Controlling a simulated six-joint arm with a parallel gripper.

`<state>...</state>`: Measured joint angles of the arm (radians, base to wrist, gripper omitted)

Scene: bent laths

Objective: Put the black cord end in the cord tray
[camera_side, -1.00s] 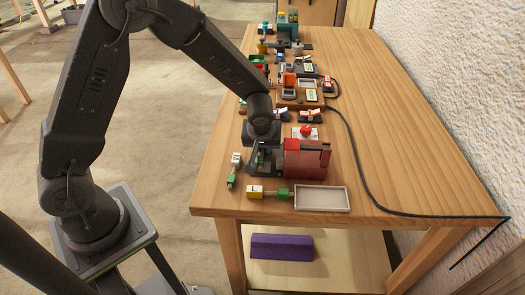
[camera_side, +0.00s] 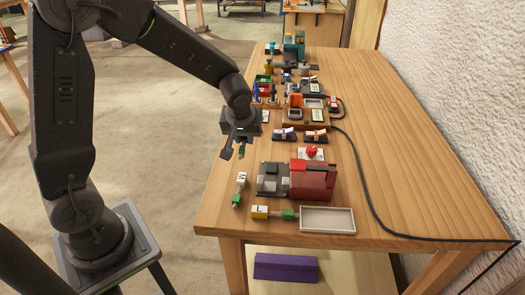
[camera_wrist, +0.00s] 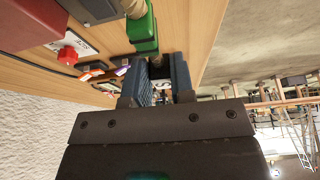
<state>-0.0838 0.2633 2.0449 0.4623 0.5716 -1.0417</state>
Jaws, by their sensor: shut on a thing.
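The black cord (camera_side: 365,190) runs along the right of the table, from a small red-and-black device (camera_side: 336,107) at the back to over the front right edge. A shallow pale tray (camera_side: 327,219) lies empty at the front edge; I cannot tell whether it is the cord tray. My gripper (camera_side: 240,149) is over the table's left edge, apart from cord and tray. In the wrist view its fingers (camera_wrist: 160,83) are shut on a green-and-tan piece (camera_wrist: 143,33); what lies between them is partly hidden.
A red-and-grey fixture (camera_side: 312,180) stands behind the tray. A yellow-and-green piece (camera_side: 274,213) and a white-and-green piece (camera_side: 239,190) lie to its left. A red button (camera_side: 312,152) and several small devices crowd the back. The table's right side is clear except for the cord.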

